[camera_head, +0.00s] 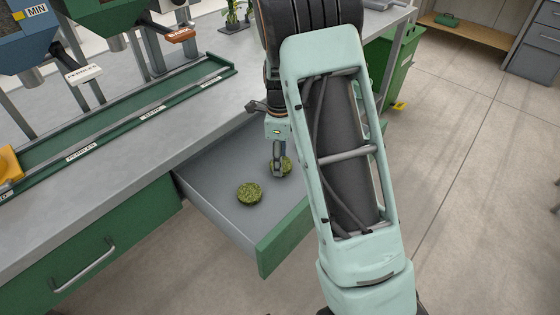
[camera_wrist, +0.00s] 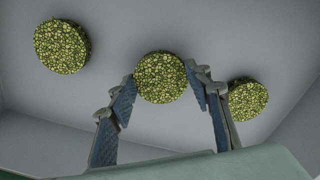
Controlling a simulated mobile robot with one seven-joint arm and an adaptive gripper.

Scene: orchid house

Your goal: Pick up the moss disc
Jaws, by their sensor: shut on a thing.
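A green moss disc (camera_wrist: 161,78) is between the two fingertips of my gripper (camera_wrist: 160,88) in the wrist view, and the fingers are shut on it. In the head view my gripper (camera_head: 279,172) points down into the open drawer (camera_head: 222,202), and the moss disc (camera_head: 287,165) shows partly behind its fingers. A second moss disc (camera_head: 249,193) lies on the drawer floor to the left. The wrist view shows two other discs, one at the upper left (camera_wrist: 61,46) and one at the right (camera_wrist: 248,98), close beside a finger. I cannot tell whether the held disc is clear of the floor.
The drawer's green front (camera_head: 283,238) and grey walls surround the gripper. The grey bench top (camera_head: 130,150) lies above, with a green labelled rail (camera_head: 120,125) and hoppers behind. A green bin (camera_head: 398,70) stands beyond my arm. The floor at the right is clear.

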